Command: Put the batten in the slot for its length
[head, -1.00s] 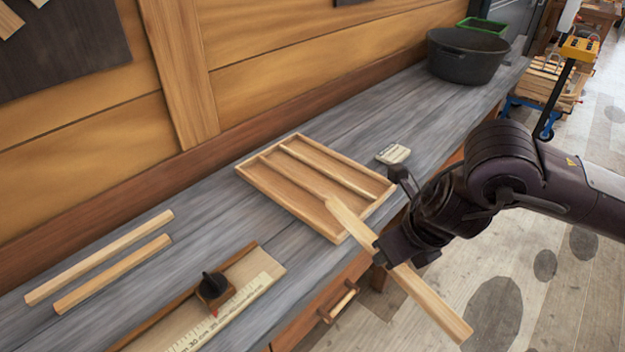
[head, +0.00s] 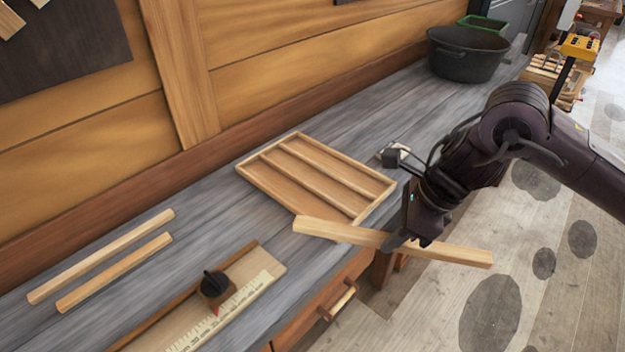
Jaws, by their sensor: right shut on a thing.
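My right gripper (head: 400,240) is shut on a pale wooden batten (head: 340,231) near its middle. The batten's left end hangs over the near corner of the slotted tray; its right end (head: 460,254) sticks out past the bench edge over the floor. The slotted tray (head: 270,188) is a shallow wooden box with long dividers making parallel slots, and no batten shows in it. Two more battens lie on the bench at the left: a longer one (head: 100,256) and a shorter one (head: 114,272). My left gripper is not in view.
A measuring board (head: 240,306) with a ruler scale and a dark-knobbed stop (head: 214,286) lies at the near bench edge. A small pale block (head: 385,153) is beyond the tray, partly hidden by my gripper. A black pot (head: 466,55) stands at the far end.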

